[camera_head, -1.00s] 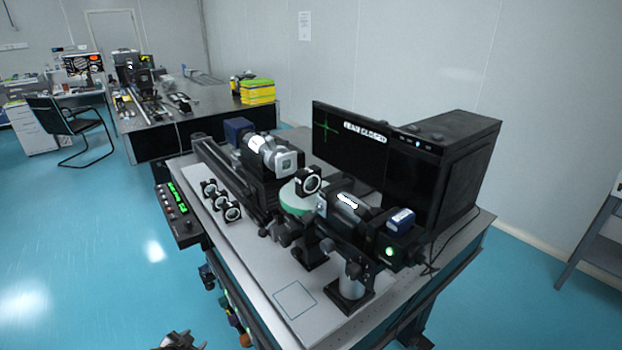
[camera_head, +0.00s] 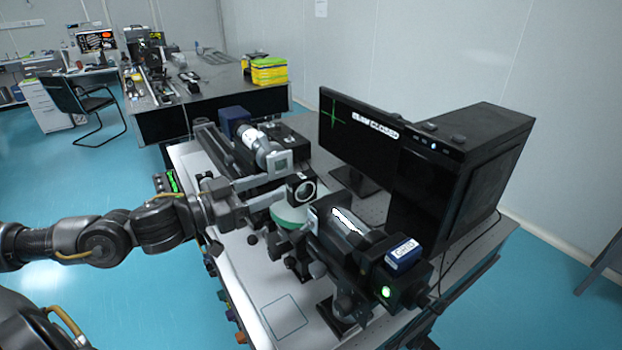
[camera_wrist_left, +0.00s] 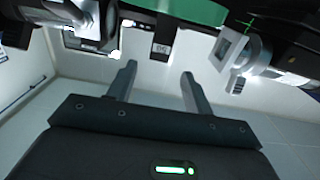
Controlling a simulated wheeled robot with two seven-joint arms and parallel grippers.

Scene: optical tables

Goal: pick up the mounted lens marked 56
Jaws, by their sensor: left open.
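A mounted lens (camera_head: 301,188) in a square black holder stands upright at the green round plate (camera_head: 288,215) on the optical table. In the left wrist view a small black mount (camera_wrist_left: 161,42) with a pale label shows beyond the fingers, below the green plate's edge; I cannot read the label surely. My left gripper (camera_head: 277,192) reaches in from the left, just left of the lens. In the wrist view its two fingers (camera_wrist_left: 158,70) are apart with nothing between them. My right gripper is not in view.
A barrel-shaped device (camera_head: 262,148) stands behind the lens, and a black instrument (camera_head: 345,235) stands close on its right. A monitor (camera_head: 350,135) and black computer case (camera_head: 465,170) fill the back right. The table's front has bare room around an outlined square (camera_head: 285,316).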

